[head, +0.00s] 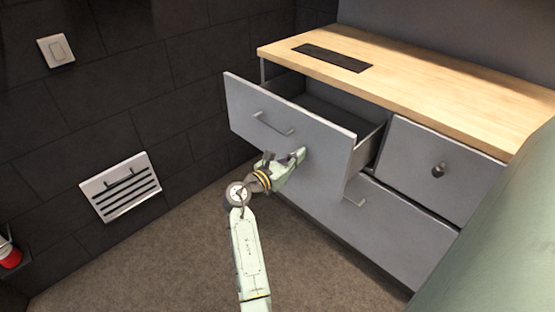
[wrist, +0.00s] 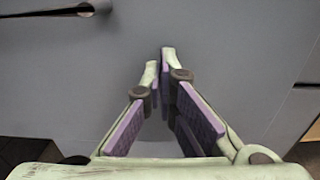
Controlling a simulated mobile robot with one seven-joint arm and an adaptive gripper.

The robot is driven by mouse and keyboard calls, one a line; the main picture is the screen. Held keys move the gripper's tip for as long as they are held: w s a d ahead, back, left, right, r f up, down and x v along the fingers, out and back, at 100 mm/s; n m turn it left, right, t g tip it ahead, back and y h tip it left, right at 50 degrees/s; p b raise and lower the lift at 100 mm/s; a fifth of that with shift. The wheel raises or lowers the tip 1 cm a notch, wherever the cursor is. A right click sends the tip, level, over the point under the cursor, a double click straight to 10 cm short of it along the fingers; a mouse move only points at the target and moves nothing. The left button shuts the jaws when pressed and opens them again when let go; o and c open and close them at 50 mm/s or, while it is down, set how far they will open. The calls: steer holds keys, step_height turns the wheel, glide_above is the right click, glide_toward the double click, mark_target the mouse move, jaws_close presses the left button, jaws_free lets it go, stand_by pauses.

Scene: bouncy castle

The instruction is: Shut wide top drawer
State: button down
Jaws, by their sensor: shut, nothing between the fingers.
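The wide top drawer (head: 285,125) of the grey cabinet stands pulled out, and its dark inside shows behind the front panel. A bar handle (head: 267,124) sits on the left part of its front. My gripper (head: 301,154) is shut and empty at the lower middle of the drawer front, right of and below the handle. In the wrist view my fingertips (wrist: 161,58) are together, pointing at the grey front panel (wrist: 230,40). The drawer handle (wrist: 85,9) shows at the upper left there. I cannot tell whether the fingertips touch the panel.
The cabinet has a wooden top (head: 430,85) with a dark inset plate (head: 332,58). A smaller door with a knob (head: 438,170) is at the right, and a lower drawer with a handle (head: 354,202) is below. A dark tiled wall (head: 150,60) stands left. The carpet (head: 170,265) is clear.

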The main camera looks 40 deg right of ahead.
steer(key=d, duration=0.5)
steer(key=w+d+b, duration=0.1)
steer(key=d, duration=0.5)
steer(key=d+b, duration=0.1)
steer(key=d, duration=0.5)
steer(key=shift+w+f, duration=0.1)
steer(key=shift+w, duration=0.1)
steer(key=shift+d+b, duration=0.3)
steer(key=shift+d, duration=0.1)
steer(key=shift+w+r, duration=0.1)
steer(key=shift+r, duration=0.1)
steer(key=shift+r, duration=0.1)
steer(key=shift+a, duration=0.1)
